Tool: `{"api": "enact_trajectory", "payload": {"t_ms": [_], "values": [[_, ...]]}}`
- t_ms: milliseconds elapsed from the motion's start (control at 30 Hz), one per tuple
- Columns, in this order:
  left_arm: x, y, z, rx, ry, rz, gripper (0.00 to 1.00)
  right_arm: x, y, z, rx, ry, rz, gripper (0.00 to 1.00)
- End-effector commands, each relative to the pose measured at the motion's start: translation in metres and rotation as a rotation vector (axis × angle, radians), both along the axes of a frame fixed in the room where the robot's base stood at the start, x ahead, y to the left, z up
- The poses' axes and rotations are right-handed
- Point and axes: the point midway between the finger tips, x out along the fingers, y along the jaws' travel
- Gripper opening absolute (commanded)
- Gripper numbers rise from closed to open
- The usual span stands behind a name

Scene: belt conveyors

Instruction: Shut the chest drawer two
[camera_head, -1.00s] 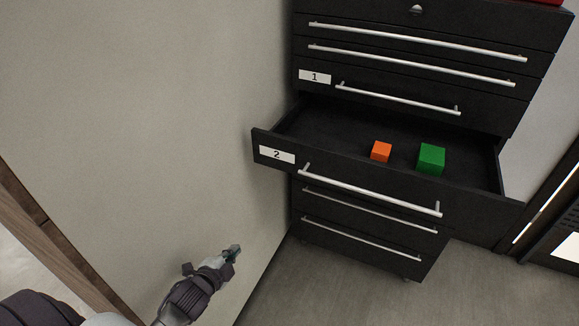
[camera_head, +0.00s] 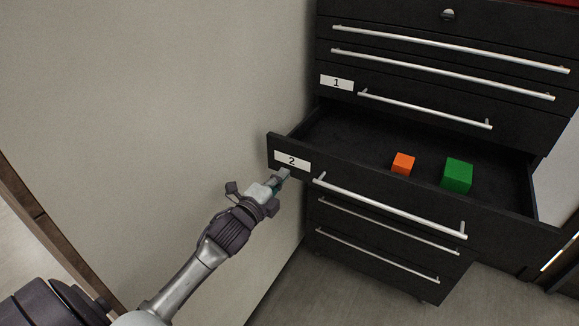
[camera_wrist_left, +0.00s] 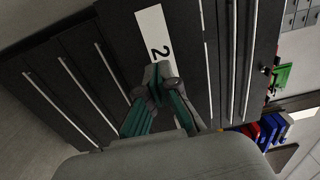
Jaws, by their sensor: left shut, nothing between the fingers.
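Drawer two (camera_head: 385,204) is a black drawer pulled out of the dark chest, with a white label "2" (camera_head: 292,161) at the left of its front and a long silver handle (camera_head: 390,207). An orange cube (camera_head: 403,164) and a green cube (camera_head: 457,175) lie inside it. My left gripper (camera_head: 283,176) is shut and empty, at the left end of the drawer front, just below the label. In the left wrist view its fingertips (camera_wrist_left: 160,75) overlap the label (camera_wrist_left: 157,45); I cannot tell whether they touch the front. My right gripper is not in view.
Drawer one (camera_head: 345,88) and the drawers above it are shut, as are the drawers below (camera_head: 380,255). A pale wall (camera_head: 180,90) runs close along the left side of the chest. Grey floor (camera_head: 340,295) lies open in front.

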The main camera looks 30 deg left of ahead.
Motion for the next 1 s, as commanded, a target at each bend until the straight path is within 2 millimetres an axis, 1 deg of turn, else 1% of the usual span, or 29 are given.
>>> {"api": "enact_trajectory", "payload": {"t_ms": [33, 100, 200, 300, 767, 867, 1000], "values": [[0.011, 0.0, 0.002, -0.001, -0.002, 0.001, 0.0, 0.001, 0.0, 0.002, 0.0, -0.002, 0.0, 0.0], [0.021, 0.0, 0.002, -0.001, -0.002, 0.0, 0.0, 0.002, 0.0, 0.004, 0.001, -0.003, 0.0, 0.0], [0.032, 0.0, 0.001, -0.001, -0.001, 0.0, 0.0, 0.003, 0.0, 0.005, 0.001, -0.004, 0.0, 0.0], [0.039, 0.0, 0.0, 0.0, 0.0, 0.0, 0.0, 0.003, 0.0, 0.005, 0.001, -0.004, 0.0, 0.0], [0.042, 0.0, -0.001, -0.001, 0.001, 0.0, 0.0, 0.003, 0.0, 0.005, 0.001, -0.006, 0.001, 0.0], [0.046, 0.0, -0.001, 0.0, 0.0, 0.0, 0.0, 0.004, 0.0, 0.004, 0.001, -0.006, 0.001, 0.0], [0.06, 0.0, 0.0, 0.0, -0.002, 0.0, 0.0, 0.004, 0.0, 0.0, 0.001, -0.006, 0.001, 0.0]]}}
